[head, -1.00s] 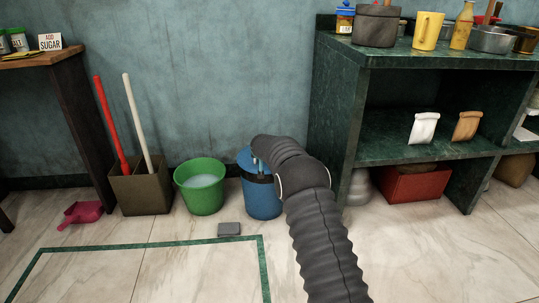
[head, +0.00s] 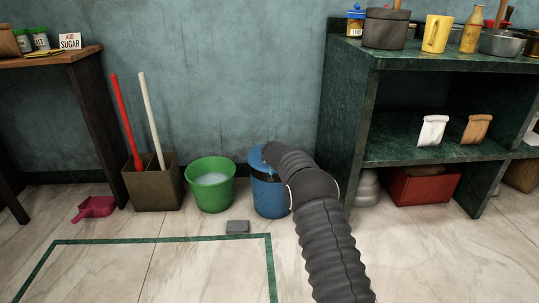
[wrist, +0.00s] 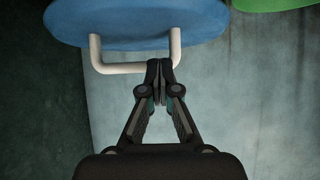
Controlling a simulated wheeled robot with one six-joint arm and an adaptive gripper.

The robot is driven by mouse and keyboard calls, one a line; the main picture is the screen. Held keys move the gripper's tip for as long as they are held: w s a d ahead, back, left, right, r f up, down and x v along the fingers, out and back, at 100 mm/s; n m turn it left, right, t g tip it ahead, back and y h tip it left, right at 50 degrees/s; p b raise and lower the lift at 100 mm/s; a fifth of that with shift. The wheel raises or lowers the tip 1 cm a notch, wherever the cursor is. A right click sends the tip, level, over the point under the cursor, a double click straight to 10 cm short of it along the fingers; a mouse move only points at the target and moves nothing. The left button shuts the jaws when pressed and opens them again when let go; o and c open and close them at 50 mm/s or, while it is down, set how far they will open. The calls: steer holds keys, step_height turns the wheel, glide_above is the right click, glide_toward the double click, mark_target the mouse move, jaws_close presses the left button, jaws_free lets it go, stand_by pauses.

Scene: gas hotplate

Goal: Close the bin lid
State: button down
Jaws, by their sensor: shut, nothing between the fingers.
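The blue bin (head: 270,198) stands on the floor between the green bucket and the shelf unit, with a dark band near its top. Its blue lid (head: 256,158) shows raised at the left of the bin's top, partly hidden by my arm. In the wrist view the lid (wrist: 130,22) is a blue disc with a white bent handle (wrist: 112,68). My gripper (wrist: 160,68) is shut and empty, its fingertips by the handle's right end. I cannot tell whether they touch. In the head view my arm hides most of the gripper.
The green bucket (head: 210,190) holds pale liquid left of the bin. A brown box (head: 150,190) holds a red and a white handle. The shelf unit (head: 345,130) stands close on the right. A grey block (head: 237,227) lies in front; the floor ahead is mostly clear.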

steer(key=shift+a+v, duration=0.45)
steer(key=shift+v, duration=5.5)
steer(key=s+d+f+n+g+h, duration=0.2)
steer(key=s+d+f+g+h, duration=0.1)
steer(key=s+d+f, duration=0.3)
steer(key=s+d+r+g+h+p, duration=0.1)
steer(key=s+d+r, duration=0.15)
steer(key=s, duration=0.35)
steer(key=s+d+r+g+p, duration=0.1)
steer(key=s+d+r, duration=0.1)
steer(key=s+d, duration=0.3)
steer(key=s+d+r+m+y+p, duration=0.1)
steer(key=s+r+p, duration=0.2)
steer(key=s+r, duration=0.5)
steer(key=s+d+r+m+y+p, duration=0.1)
steer(key=s+r+p, duration=0.2)
steer(key=s+r, duration=0.5)
steer(key=s+d+r+m+y+p, duration=0.1)
steer(key=s+r, duration=0.8)
steer(key=s, duration=1.6)
steer(key=shift+d+g+p, duration=0.3)
steer(key=shift+d+p, duration=0.3)
steer(key=shift+p, duration=0.35)
steer(key=shift+r, duration=0.1)
